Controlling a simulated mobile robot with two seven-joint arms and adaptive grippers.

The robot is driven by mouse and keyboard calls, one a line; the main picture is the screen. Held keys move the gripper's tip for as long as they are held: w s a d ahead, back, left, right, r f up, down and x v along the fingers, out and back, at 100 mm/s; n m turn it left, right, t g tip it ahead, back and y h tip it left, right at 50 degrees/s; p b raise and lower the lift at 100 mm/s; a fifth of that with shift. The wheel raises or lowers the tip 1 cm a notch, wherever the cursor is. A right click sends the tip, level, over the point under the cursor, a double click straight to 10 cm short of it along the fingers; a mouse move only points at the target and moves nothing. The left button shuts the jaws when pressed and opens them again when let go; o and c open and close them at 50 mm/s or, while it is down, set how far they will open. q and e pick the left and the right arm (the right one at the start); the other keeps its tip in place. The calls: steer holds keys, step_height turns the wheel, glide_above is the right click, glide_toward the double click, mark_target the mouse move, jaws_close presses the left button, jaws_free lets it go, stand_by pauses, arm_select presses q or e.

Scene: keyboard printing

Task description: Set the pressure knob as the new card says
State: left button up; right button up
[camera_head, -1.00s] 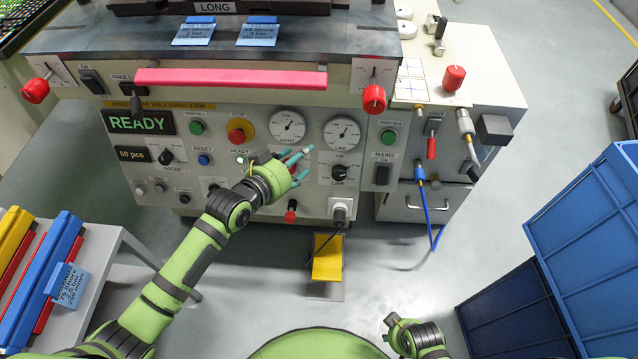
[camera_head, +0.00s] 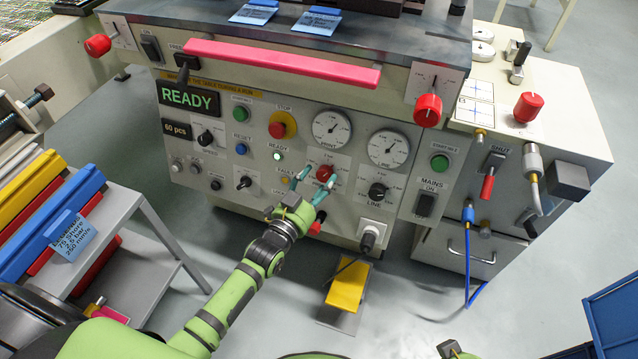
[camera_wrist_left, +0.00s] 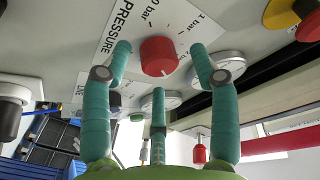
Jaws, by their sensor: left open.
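The red pressure knob (camera_head: 324,172) is on the machine's front panel, below the PRINT gauge (camera_head: 332,128). In the left wrist view the knob (camera_wrist_left: 158,56) sits on a white plate marked PRESSURE, with bar marks around it. My left gripper (camera_head: 315,180) is open at the knob, its teal fingers on either side of it with visible gaps in the wrist view. A blue card (camera_head: 73,236) on the blue squeegee at left reads 75 Shore, 2.5 bar, 250 mm/s. Two more blue cards (camera_head: 253,13) (camera_head: 317,20) lie on the machine top; their text is unreadable. A bit of my right arm shows at the bottom edge.
The black LINE knob (camera_head: 377,192) is right of the pressure knob, under the LINE gauge (camera_head: 388,148). A black plug (camera_head: 370,236) sits below it, and a yellow pedal (camera_head: 348,286) is on the floor. The pink bar (camera_head: 280,62) runs above the panel.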

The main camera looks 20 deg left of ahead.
arm_select(q)
steer(key=shift+w+d, duration=0.1)
steer(key=shift+w, duration=0.1)
arm_select(e)
steer(key=shift+r, duration=0.15)
arm_select(q)
steer(key=c, duration=1.1)
steer(key=shift+n, duration=0.3)
steer(key=n+y+p, duration=0.1)
steer(key=n, duration=0.1)
steer(key=n+y+p, duration=0.1)
steer(key=n, duration=0.1)
steer(key=shift+d+r+n+t, duration=0.1)
steer(key=shift+n+t, duration=0.3)
steer(key=shift+n+y+p, duration=0.35)
steer(key=shift+n+y, duration=0.35)
steer(key=shift+n, duration=1)
arm_select(e)
step_height(320, 180, down, 7)
steer(key=s, duration=0.1)
steer(key=shift+r+g, duration=0.2)
steer(key=shift+g, duration=0.1)
